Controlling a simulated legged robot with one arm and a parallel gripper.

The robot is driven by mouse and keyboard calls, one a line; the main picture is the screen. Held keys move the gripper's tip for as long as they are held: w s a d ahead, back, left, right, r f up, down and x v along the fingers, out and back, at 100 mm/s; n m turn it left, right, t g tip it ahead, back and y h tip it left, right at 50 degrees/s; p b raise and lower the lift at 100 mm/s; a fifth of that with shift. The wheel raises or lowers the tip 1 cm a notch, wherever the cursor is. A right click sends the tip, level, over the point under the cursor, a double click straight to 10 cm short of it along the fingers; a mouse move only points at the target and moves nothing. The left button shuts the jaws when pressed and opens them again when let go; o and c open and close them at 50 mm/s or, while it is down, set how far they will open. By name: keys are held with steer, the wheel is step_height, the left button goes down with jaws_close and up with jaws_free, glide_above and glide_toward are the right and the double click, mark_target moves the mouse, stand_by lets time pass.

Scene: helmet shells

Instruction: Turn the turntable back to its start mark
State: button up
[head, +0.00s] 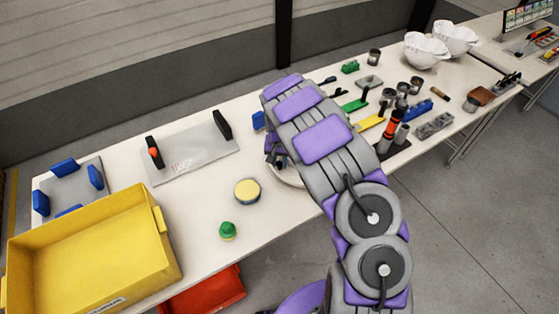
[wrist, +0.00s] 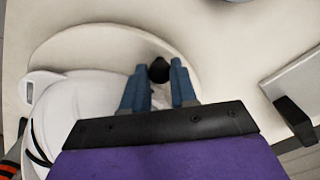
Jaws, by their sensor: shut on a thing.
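The turntable (wrist: 85,45) is a pale round disc in the wrist view. A white shell (wrist: 85,105) with black stripes at its left lies on it, partly hidden by my gripper. My gripper (wrist: 157,78) has its two blue fingers on either side of a black knob (wrist: 158,69) by the disc's edge, and is shut on it. In the head view my arm hides most of the turntable; only a bit of its pale rim (head: 284,177) shows beside my gripper (head: 274,160). I cannot make out a start mark.
A yellow bin (head: 100,255), a grey plate with black handles (head: 192,150), a round yellow-topped pad (head: 247,191) and a green knob (head: 227,230) are on the table to the left. Tools and cans crowd the right. White helmet shells (head: 424,50) stand at the far right.

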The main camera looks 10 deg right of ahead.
jaws_close()
steer(key=shift+w+a+m, duration=0.3)
steer(key=shift+w+m, duration=0.4)
steer(key=shift+w, duration=0.1)
steer(key=o, duration=0.8)
jaws_free()
